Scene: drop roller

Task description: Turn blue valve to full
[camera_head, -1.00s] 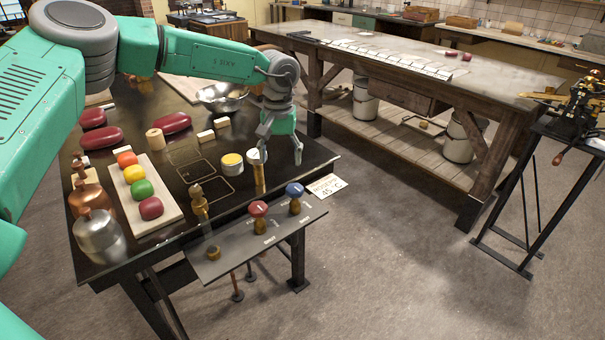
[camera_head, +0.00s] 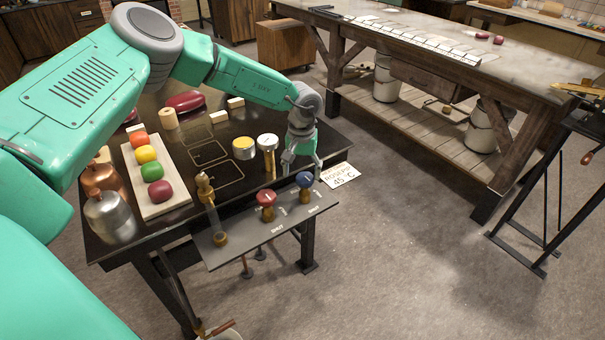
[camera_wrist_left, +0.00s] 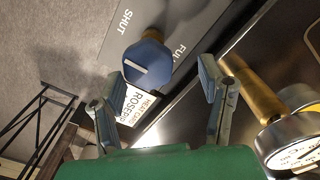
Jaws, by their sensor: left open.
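The blue valve (camera_head: 305,181) has a round blue knob with a white line on a brass stem. It stands at the right end of the grey valve panel (camera_head: 262,240). In the left wrist view the blue valve (camera_wrist_left: 147,64) lies ahead of the fingertips, with SHUT printed to its left and FULL to its right. My left gripper (camera_head: 303,168) is open and empty, pointing down just behind the blue valve. In the left wrist view its two fingers (camera_wrist_left: 158,95) are spread apart, not touching the knob. My right gripper is not in view.
A red valve (camera_head: 266,199) stands left of the blue one. A brass-stemmed gauge (camera_head: 268,144) stands close beside my left gripper. A card reading 45 C (camera_head: 339,174) sits to the right. A tray of coloured balls (camera_head: 152,172) lies at left.

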